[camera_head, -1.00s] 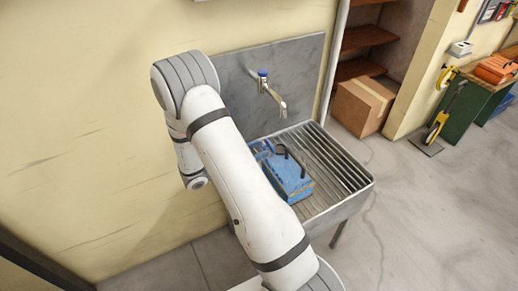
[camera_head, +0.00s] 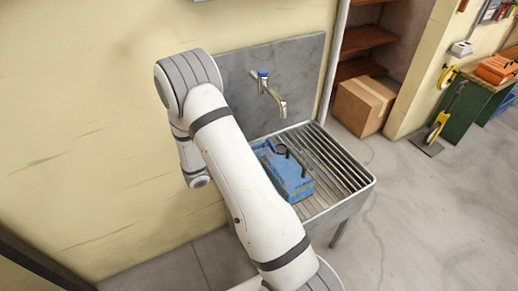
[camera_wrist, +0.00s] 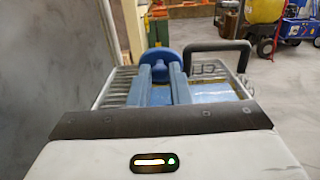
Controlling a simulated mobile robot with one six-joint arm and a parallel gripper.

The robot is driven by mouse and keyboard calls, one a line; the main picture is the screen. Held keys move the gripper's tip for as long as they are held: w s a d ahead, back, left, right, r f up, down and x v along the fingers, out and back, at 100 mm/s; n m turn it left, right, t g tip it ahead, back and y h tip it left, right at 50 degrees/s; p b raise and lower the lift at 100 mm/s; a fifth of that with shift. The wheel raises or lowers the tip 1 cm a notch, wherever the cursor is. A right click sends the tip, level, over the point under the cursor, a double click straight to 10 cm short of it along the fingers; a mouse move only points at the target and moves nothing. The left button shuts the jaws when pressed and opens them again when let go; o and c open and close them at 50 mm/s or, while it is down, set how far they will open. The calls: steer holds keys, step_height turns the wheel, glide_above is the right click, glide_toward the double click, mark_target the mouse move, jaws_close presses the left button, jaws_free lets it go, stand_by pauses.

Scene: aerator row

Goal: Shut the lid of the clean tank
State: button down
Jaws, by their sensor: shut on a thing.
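The clean tank (camera_head: 292,182) is a blue box in the ribbed metal sink, partly behind my white arm. In the wrist view its blue top (camera_wrist: 215,92) shows beyond my gripper, with a dark arched handle (camera_wrist: 221,45) at the right. My gripper (camera_wrist: 160,69) has two blue fingers pointing ahead. They are shut on a round blue lid (camera_wrist: 162,55) at their tips. In the wrist view the lid stands up above the fingertips; its contact with the tank is hidden. The arm hides most of the gripper in the head view.
The metal sink (camera_head: 345,196) has a raised rim and a grey splashback (camera_head: 300,75). A tap (camera_head: 272,93) juts out above the tank. A wall is close on the left. A cardboard box (camera_head: 362,106) stands on the floor beyond the sink.

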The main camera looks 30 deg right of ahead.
steer(key=shift+d+r+y+p, duration=0.1)
steer(key=shift+r+y+p, duration=0.65)
steer(key=shift+p, duration=0.35)
steer(key=d+r+y+p, duration=0.1)
steer(key=y+p, duration=0.1)
steer(key=shift+y+p, duration=0.25)
steer(key=shift+p, duration=0.1)
steer(key=d+y+p, duration=0.1)
steer(key=y+p, duration=0.1)
steer(key=d+r+y+p, duration=0.1)
steer(key=p, duration=0.1)
steer(key=d+y+p, duration=0.1)
steer(key=y, duration=0.1)
steer(key=shift+w+r+y+p, duration=0.1)
steer(key=shift+r+y+p, duration=0.2)
steer(key=shift+p, duration=0.1)
steer(key=d+y+p, duration=0.1)
steer(key=y+p, duration=0.1)
steer(key=p, duration=0.3)
steer(key=shift+d+y, duration=0.3)
steer(key=shift+d, duration=0.05)
steer(key=shift+d+f+y+p, duration=0.1)
steer(key=shift+d+y+p, duration=0.3)
steer(key=shift+p, duration=0.45)
steer(key=shift+f+y+p, duration=0.3)
steer(key=shift+y+p, duration=0.2)
steer(key=shift+p, duration=0.2)
